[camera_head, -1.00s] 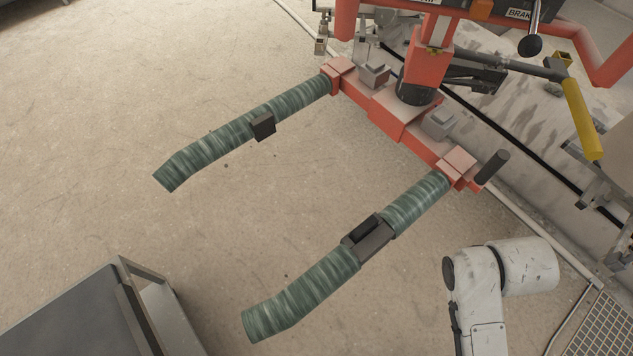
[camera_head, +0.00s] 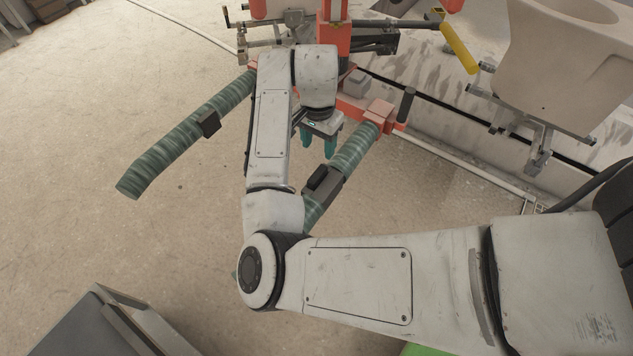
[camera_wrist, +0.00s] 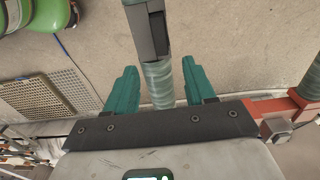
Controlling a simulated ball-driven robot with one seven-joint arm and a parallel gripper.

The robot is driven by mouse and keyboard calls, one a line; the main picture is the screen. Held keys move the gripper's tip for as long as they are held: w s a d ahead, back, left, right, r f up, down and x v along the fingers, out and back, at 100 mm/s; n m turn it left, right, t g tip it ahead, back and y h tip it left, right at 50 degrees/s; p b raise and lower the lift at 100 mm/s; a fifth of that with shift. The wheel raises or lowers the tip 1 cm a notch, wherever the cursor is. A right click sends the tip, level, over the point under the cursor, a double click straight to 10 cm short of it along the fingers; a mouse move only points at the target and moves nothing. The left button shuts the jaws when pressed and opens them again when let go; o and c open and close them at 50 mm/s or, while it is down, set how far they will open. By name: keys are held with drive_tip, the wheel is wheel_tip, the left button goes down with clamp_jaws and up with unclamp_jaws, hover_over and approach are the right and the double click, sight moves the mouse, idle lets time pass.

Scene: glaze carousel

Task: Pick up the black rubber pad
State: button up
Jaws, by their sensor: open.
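The black rubber pad (camera_head: 316,177) sits on a dark grey block (camera_head: 330,188) fixed around the nearer green-wrapped fork tube (camera_head: 352,153). In the wrist view the pad (camera_wrist: 158,33) shows as a black piece on the grey block (camera_wrist: 140,30), ahead of the fingers near the top edge. My gripper (camera_head: 319,145) has teal fingers pointing down, above the fork tube and a little beyond the pad toward the orange crossbar. In the wrist view my gripper (camera_wrist: 159,72) is open and empty, with the tube between and below its fingers. My arm hides part of the tube's near end.
A second green-wrapped tube (camera_head: 165,155) with a dark block (camera_head: 209,123) lies to the left. The orange crossbar (camera_head: 350,107) joins the tubes. A washbasin-like beige piece (camera_head: 565,60) hangs at upper right. A grey-topped stand (camera_head: 75,330) is at lower left. Floor between is open.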

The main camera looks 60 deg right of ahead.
hover_over(317, 174)
wheel_tip(317, 174, down, 6)
drive_tip(key=shift+a+r, duration=0.15)
drive_tip(key=shift+r, duration=0.05)
drive_tip(key=shift+d+f+p, duration=0.15)
drive_tip(key=shift+f+p, duration=0.25)
drive_tip(key=shift+f, duration=0.95)
drive_tip(key=shift+d+f+p, duration=0.1)
drive_tip(key=shift+f+p, duration=0.3)
drive_tip(key=shift+f, duration=0.95)
clamp_jaws()
